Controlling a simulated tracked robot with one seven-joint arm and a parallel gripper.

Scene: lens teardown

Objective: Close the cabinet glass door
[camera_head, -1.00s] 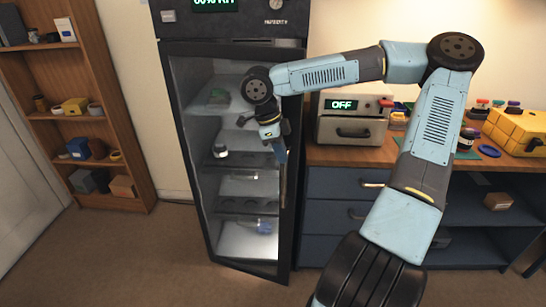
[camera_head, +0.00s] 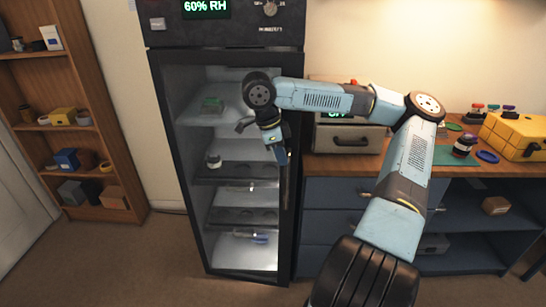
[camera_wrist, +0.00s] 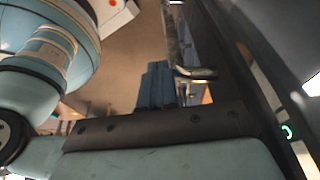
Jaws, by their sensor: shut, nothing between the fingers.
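The tall black cabinet (camera_head: 225,33) stands left of centre, with a lit 60% RH display on top. Its glass door (camera_head: 292,240) has a dark frame and a long upright handle (camera_head: 285,190) near its right edge. The door looks almost in line with the cabinet front; I cannot tell whether a small gap remains. My gripper (camera_head: 283,157) is shut and empty, pointing down in front of the door's right side, close to the handle's top. Contact is unclear. In the wrist view, the shut fingers (camera_wrist: 155,85) show beside a dark upright frame.
A wooden bookcase (camera_head: 128,175) stands left. At right, a workbench (camera_head: 345,163) carries a grey oven-like box (camera_head: 345,138) and a yellow case (camera_head: 515,136). Open floor lies in front.

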